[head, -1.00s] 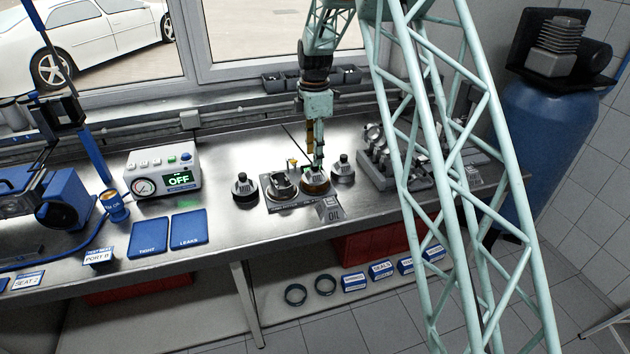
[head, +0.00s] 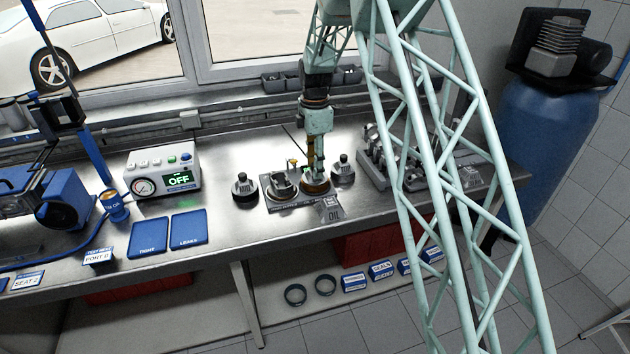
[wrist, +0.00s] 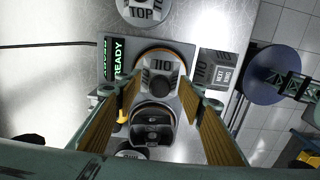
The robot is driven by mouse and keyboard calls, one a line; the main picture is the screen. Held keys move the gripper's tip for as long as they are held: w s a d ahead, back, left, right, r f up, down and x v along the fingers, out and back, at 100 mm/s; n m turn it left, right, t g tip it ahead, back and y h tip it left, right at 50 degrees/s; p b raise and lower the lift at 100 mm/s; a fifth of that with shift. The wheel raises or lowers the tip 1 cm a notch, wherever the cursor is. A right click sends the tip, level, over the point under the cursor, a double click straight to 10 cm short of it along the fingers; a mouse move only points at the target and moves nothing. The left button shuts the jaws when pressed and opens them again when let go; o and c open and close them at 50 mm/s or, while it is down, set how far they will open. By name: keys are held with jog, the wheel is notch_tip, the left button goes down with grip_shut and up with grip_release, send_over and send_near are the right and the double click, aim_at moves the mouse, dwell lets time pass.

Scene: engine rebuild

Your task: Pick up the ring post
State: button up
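The ring post marked OIL is a grey faceted block with a dark round knob. In the wrist view the post (wrist: 161,76) stands on a round, brass-rimmed seat at one end of a flat plate (wrist: 188,98). My gripper (wrist: 160,90) is open, its two tan-padded fingers on either side of the post with gaps showing. In the head view my gripper (head: 315,176) points down over the seat (head: 316,188) and hides most of the post. A piston (wrist: 153,130) sits beside it on the same plate.
A TOP post (head: 343,168) and a MID post (head: 244,188) stand on either side of the plate. A small OIL sign block (head: 330,208) stands at its front. A grey rack of parts (head: 392,172) is to the right.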

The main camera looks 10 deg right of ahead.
jog(key=shift+c, duration=0.3)
grip_shut()
dwell(0.3)
